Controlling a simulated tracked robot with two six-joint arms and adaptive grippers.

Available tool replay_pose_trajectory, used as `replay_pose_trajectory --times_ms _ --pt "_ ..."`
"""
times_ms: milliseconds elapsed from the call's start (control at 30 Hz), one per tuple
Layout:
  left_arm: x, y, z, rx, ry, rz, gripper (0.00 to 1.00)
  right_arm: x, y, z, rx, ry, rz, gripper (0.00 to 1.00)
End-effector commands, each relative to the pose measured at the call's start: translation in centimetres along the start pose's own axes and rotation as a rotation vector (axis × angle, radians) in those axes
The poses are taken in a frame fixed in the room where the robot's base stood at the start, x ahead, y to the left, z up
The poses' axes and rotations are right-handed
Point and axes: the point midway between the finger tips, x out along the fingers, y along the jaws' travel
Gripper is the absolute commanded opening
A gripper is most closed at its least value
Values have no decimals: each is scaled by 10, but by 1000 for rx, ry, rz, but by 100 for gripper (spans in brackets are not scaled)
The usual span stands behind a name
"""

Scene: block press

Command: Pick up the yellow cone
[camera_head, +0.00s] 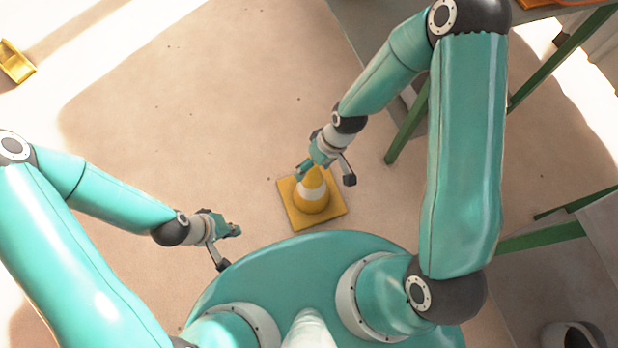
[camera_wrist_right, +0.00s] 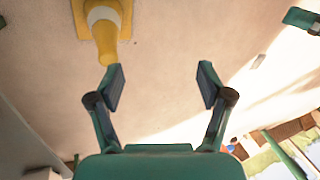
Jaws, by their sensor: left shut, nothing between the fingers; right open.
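The yellow cone (camera_head: 312,192) with a white band stands upright on its square yellow base on the floor, just in front of my body. My right gripper (camera_head: 312,168) is open and empty above the cone's tip, covering part of it in the head view. In the right wrist view the cone (camera_wrist_right: 107,40) is at the upper left, its tip near the left finger of my right gripper (camera_wrist_right: 160,85) and outside the gap between the fingers. I cannot tell if they touch. My left gripper (camera_head: 238,232) is shut and empty, left of the cone.
A table with green legs (camera_head: 408,130) stands right of my right arm. Another grey piece with a green bar (camera_head: 540,236) is at the lower right. A yellow object (camera_head: 15,63) lies at the far upper left. The floor left of the cone is clear.

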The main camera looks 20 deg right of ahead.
Motion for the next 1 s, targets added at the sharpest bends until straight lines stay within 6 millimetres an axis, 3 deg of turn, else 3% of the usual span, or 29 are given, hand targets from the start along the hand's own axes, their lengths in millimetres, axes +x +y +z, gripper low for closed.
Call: replay_pose_trajectory --times_ms 33,200,400,500,633,800,1000 --pt "40 -14 0 0 0 0 0 31 13 -12 -60 -2 15 79" --pt "102 -37 -1 0 0 0 0 59 36 -42 -247 -45 76 79" --pt "170 -61 -1 0 0 0 0 75 61 -72 -428 -99 175 79" --pt "194 -70 -1 0 0 0 0 76 70 -83 -491 -123 222 79" --pt "214 -77 -2 0 1 0 0 72 78 -91 -542 -148 267 79" --pt "224 -81 -2 0 1 0 0 70 82 -95 -567 -166 293 79" --pt "233 -84 -2 0 1 0 0 97 92 -92 -569 -171 294 79"
